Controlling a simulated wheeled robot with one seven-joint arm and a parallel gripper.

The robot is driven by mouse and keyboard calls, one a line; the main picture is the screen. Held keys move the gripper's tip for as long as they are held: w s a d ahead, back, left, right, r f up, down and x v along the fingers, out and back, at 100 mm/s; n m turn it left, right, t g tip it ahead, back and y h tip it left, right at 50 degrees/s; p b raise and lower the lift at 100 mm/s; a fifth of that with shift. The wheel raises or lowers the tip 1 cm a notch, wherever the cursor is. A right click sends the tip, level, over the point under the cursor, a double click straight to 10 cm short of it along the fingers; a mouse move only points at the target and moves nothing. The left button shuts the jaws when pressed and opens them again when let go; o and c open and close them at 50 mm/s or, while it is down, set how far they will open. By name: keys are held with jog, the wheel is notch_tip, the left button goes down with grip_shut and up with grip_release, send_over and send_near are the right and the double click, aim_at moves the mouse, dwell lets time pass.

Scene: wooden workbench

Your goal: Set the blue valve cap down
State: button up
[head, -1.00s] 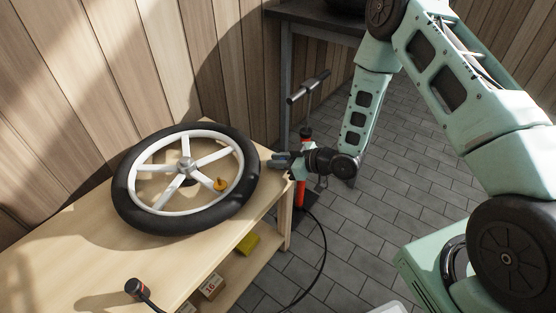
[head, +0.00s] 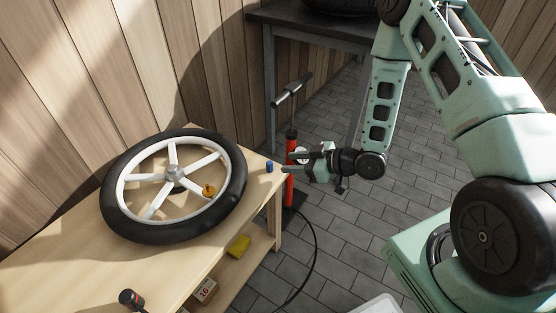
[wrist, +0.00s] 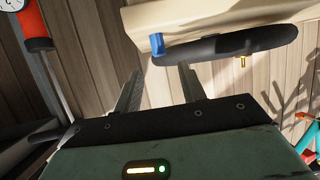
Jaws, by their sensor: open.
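The blue valve cap (head: 269,166) stands upright on the wooden workbench (head: 60,270), near its right end and just right of the wheel (head: 118,222). The cap also shows in the wrist view (wrist: 157,46), beyond my fingertips. My gripper (head: 287,160) is open and empty, to the right of the cap and apart from it. In the wrist view both fingers (wrist: 160,78) are spread with nothing between them.
The black-tyred wheel with white spokes lies flat on the bench, with an orange-yellow piece (head: 209,190) on it. A red floor pump (head: 288,185) stands close beside the bench end, near my gripper. A dark table (head: 290,18) is behind.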

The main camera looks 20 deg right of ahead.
jog(key=s+a+r+g+h, duration=0.4)
jog(key=a+r+h, duration=0.3)
jog(key=r, duration=0.4)
jog(key=s+a+r+g, duration=0.1)
jog(key=s+r, duration=0.2)
jog(key=s, duration=0.4)
jog(key=s+a+r+m+g+h, duration=0.1)
jog(key=s+a+r+g, duration=0.1)
jog(key=s+r, duration=0.2)
jog(key=s+a+r+g, duration=0.2)
jog(key=s+r, duration=0.2)
jog(key=s, duration=0.6)
jog(key=shift+s+h, duration=0.25)
jog(key=shift+h, duration=0.15)
